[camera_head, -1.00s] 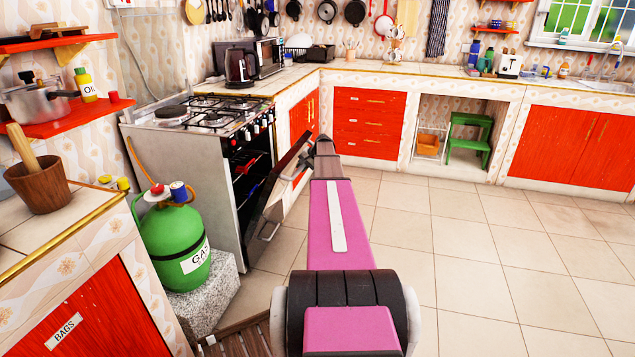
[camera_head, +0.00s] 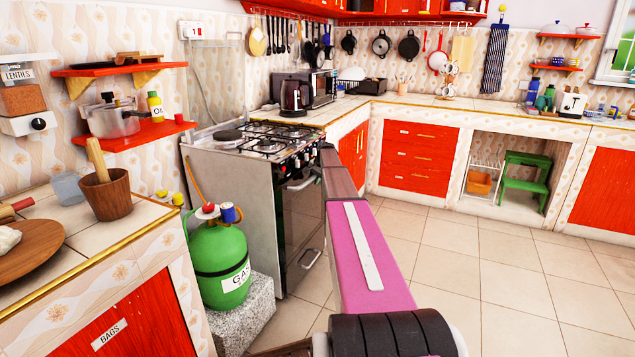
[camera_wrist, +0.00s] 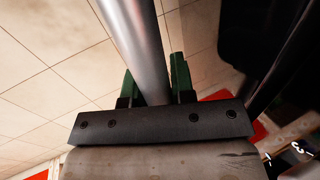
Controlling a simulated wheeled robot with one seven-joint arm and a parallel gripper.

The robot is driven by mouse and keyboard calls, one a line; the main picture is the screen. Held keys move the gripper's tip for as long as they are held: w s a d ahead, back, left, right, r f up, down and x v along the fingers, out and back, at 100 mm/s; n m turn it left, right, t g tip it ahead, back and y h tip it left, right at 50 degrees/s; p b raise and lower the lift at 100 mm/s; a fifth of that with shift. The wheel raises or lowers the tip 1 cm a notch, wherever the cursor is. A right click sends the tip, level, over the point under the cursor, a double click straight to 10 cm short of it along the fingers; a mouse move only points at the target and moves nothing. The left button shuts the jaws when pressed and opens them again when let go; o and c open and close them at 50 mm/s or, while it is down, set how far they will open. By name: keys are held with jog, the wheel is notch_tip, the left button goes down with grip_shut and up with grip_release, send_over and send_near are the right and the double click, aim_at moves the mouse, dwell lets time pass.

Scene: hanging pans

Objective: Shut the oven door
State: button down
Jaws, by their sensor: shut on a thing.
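The oven door (camera_head: 304,222) is a dark panel on the front of the stove (camera_head: 235,175), upright and close to the stove's front. I cannot tell if a small gap remains at its edge. In the wrist view, a silver bar, the door handle (camera_wrist: 137,40), runs between the two green fingers of my gripper (camera_wrist: 153,66). The fingers are shut on it. In the head view my pink and grey arm hides the gripper and part of the door's right side.
A green gas bottle (camera_head: 220,262) stands on a stone block (camera_head: 247,315) left of the stove. A kettle (camera_head: 295,97) stands on the counter behind it. Red drawers (camera_head: 418,157) lie beyond my arm. The tiled floor (camera_head: 440,270) to the right is clear.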

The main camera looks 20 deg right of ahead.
jog(key=shift+w+a, duration=0.2)
jog(key=shift+a, duration=0.05)
jog(key=c, duration=1)
grip_release()
jog(key=shift+w, duration=0.1)
jog(key=shift+d+r, duration=0.1)
jog(key=shift+r, duration=0.05)
jog(key=v, duration=1)
jog(key=shift+s+r, duration=0.15)
jog(key=shift+s, duration=0.05)
